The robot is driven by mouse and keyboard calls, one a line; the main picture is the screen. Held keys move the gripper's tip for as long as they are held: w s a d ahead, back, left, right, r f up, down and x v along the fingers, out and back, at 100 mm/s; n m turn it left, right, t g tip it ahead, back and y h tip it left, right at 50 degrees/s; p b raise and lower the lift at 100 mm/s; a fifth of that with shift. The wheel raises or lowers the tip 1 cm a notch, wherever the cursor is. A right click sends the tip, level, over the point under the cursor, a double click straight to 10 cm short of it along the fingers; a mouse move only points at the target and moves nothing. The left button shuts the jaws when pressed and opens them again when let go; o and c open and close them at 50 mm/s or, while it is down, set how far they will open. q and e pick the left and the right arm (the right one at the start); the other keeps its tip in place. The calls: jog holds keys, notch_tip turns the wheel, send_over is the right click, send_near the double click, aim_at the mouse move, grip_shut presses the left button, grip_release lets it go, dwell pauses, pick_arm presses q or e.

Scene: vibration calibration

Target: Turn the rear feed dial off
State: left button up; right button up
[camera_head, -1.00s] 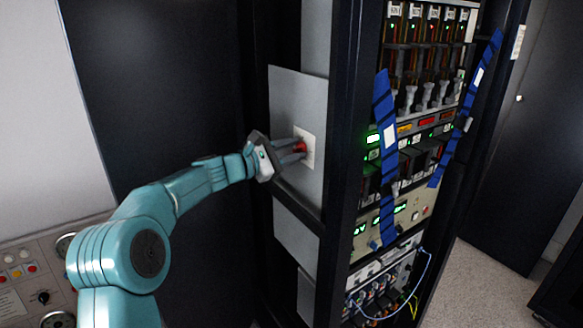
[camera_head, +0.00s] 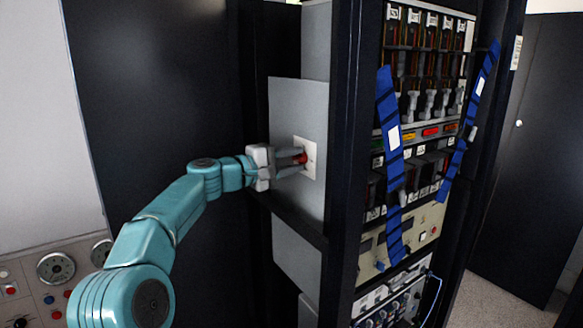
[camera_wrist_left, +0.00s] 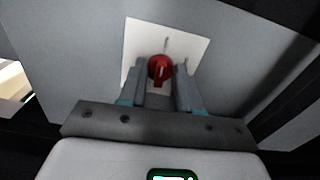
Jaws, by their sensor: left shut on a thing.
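The red feed dial (camera_head: 300,158) sits on a white square plate (camera_head: 311,158) on the grey side panel of the rack. My left gripper (camera_head: 295,161) reaches it from the left and is shut on the dial. In the left wrist view the red dial (camera_wrist_left: 160,68) shows between the two fingers, its grip ridge close to upright. A dark line is on the white plate (camera_wrist_left: 195,48) above it. My right gripper is not in view.
The rack's front, right of the dial, holds instruments and blue tape strips (camera_head: 390,150). Its green displays are dark; red and amber lamps show. A dark upright post (camera_head: 345,150) separates front and side. A gauge panel (camera_head: 57,268) stands at lower left.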

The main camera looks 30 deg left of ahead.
pick_arm(q)
jog(key=shift+m, duration=0.5)
jog(key=o, duration=1.1)
jog(key=shift+c, duration=0.2)
jog(key=shift+s+a+b, duration=0.1)
jog(key=shift+s+b, duration=0.1)
jog(key=shift+b, duration=0.1)
jog(key=b+v, duration=0.2)
jog(key=v, duration=0.9)
jog(key=shift+s+b, duration=0.3)
jog(key=shift+b, duration=0.05)
